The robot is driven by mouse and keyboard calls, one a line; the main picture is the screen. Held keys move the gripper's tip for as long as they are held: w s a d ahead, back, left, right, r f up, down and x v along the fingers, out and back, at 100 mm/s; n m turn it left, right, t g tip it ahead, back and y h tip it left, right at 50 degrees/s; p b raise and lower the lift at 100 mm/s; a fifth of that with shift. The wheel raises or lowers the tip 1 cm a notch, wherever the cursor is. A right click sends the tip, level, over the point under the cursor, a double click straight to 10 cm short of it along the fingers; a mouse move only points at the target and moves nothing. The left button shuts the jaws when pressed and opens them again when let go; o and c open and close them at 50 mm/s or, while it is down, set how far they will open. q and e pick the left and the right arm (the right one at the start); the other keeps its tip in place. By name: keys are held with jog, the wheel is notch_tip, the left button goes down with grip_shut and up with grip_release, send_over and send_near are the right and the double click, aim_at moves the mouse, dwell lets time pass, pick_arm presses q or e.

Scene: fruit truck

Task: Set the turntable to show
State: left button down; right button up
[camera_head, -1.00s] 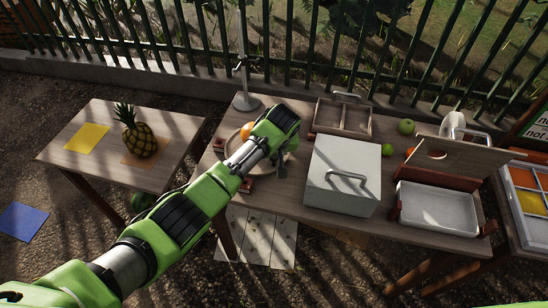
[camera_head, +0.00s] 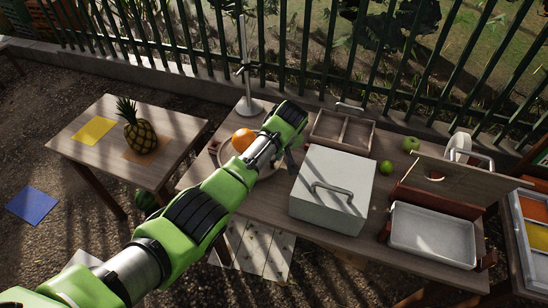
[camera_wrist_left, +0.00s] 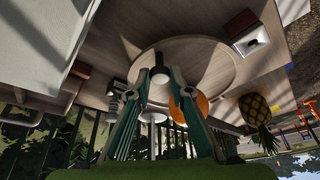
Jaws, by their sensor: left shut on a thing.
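The turntable is a round wooden disc; the wrist view shows its pale face (camera_wrist_left: 205,58), and the head view shows part of its rim beside my arm. A small dark upright knob (camera_wrist_left: 159,74) stands near the disc's edge. My left gripper (camera_wrist_left: 160,88) is shut on this knob, a finger on either side. In the head view my left gripper (camera_head: 289,158) is at the turntable's right side, its fingertips largely hidden by the wrist. An orange (camera_head: 243,140) sits on the turntable, left of my wrist; it is partly hidden by a finger in the wrist view (camera_wrist_left: 190,108).
A grey-white lidded box (camera_head: 330,190) stands close to the right of the gripper. A divided wooden tray (camera_head: 342,131) and a metal stand (camera_head: 249,106) are behind. A pineapple (camera_head: 140,137) stands on the left table. A white tray (camera_head: 433,235) lies right.

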pick_arm(q)
jog(key=shift+w, duration=0.1)
pick_arm(e)
jog(key=shift+a, duration=0.25)
pick_arm(q)
jog(key=shift+r, duration=0.1)
jog(key=c, duration=1.8)
grip_release()
pick_arm(e)
jog(key=shift+d, duration=0.35)
jog(key=shift+d, duration=0.2)
pick_arm(q)
jog(key=shift+d+r, duration=0.15)
jog(key=shift+r, duration=0.3)
jog(key=v, duration=1.1)
jog(key=shift+s+f, duration=0.1)
jog(key=shift+s, duration=0.15)
pick_arm(e)
jog(key=shift+a, duration=0.2)
